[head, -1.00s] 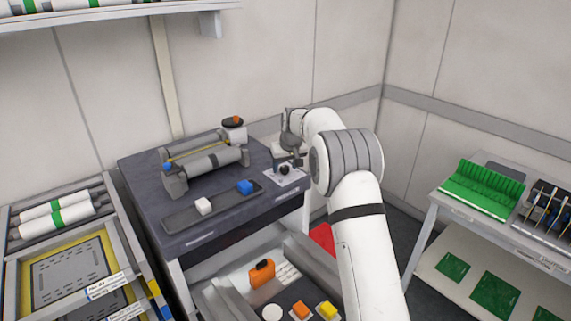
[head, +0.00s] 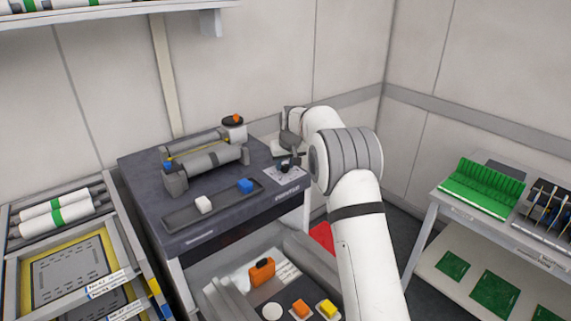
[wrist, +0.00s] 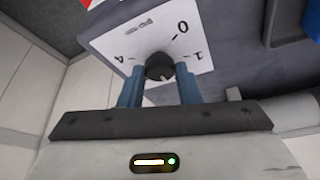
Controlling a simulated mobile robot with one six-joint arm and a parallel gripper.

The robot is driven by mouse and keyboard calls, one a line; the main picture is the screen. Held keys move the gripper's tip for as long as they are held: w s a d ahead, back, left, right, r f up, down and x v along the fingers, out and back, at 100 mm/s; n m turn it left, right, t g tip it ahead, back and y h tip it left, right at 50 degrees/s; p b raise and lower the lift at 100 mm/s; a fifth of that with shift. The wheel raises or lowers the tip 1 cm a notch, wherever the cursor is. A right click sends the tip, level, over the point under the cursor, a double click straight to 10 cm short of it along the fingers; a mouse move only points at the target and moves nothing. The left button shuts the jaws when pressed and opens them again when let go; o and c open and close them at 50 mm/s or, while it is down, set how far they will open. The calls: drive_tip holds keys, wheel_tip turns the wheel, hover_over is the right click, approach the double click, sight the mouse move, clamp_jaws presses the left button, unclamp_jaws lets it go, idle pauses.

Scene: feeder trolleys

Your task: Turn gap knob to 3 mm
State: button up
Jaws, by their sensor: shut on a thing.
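The gap knob (wrist: 158,66) is a small dark round knob on a white dial plate (wrist: 200,38), seen in the wrist view. The plate shows 0, 1 and 4; the other marks are hidden behind my gripper and the knob. A small pale mark on the knob faces toward my gripper; I cannot read its exact setting. My gripper (wrist: 160,84) has its two blue fingers on either side of the knob, shut on it. In the head view the dial plate (head: 296,177) lies at the front right corner of the dark bench (head: 150,170), with my gripper over it.
A roller device (head: 210,160) stands on the bench left of the dial. A green rack (head: 487,187) stands at right.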

drive_tip(key=m, duration=0.1)
drive_tip(key=m+h, duration=0.1)
drive_tip(key=m, duration=0.1)
drive_tip(key=m+h+b, duration=0.1)
drive_tip(key=m, duration=0.1)
drive_tip(key=shift+a, duration=0.25)
drive_tip(key=m+h, duration=0.1)
drive_tip(key=m, duration=0.2)
drive_tip(key=m+h, duration=0.1)
drive_tip(key=m, duration=0.2)
drive_tip(key=shift+w+a+g, duration=0.1)
drive_tip(key=shift+a+g, duration=0.1)
drive_tip(key=shift+g, duration=0.2)
drive_tip(key=shift+m, duration=0.3)
drive_tip(key=o, duration=1)
drive_tip(key=shift+c, duration=0.2)
drive_tip(key=b+v, duration=0.1)
drive_tip(key=v, duration=0.7)
